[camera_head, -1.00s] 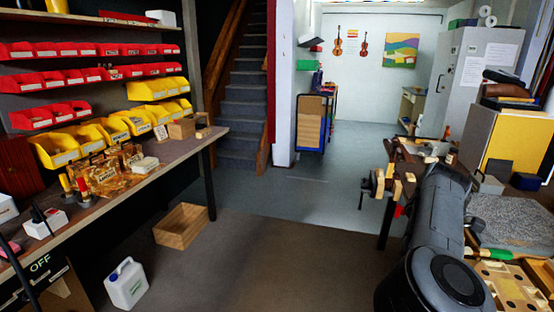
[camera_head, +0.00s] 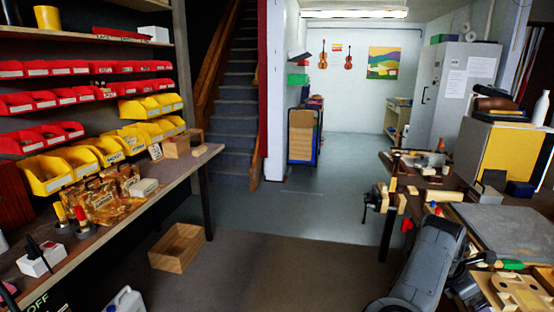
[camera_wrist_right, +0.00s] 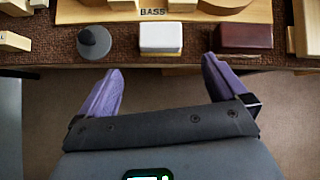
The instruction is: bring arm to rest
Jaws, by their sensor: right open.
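My right arm (camera_head: 432,262) reaches in from the bottom right in the head view, beside the right-hand workbench. In the right wrist view my right gripper (camera_wrist_right: 160,82) has its two purple fingers spread wide with nothing between them. The fingers point at the edge of a bench top (camera_wrist_right: 205,59) and appear clear of the objects on it. My left gripper does not show in either view.
Near the fingers sit a grey round knob-like piece (camera_wrist_right: 94,42), a white-topped block (camera_wrist_right: 161,39) and a dark red block (camera_wrist_right: 245,38). The right workbench (camera_head: 500,222) has a vise.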

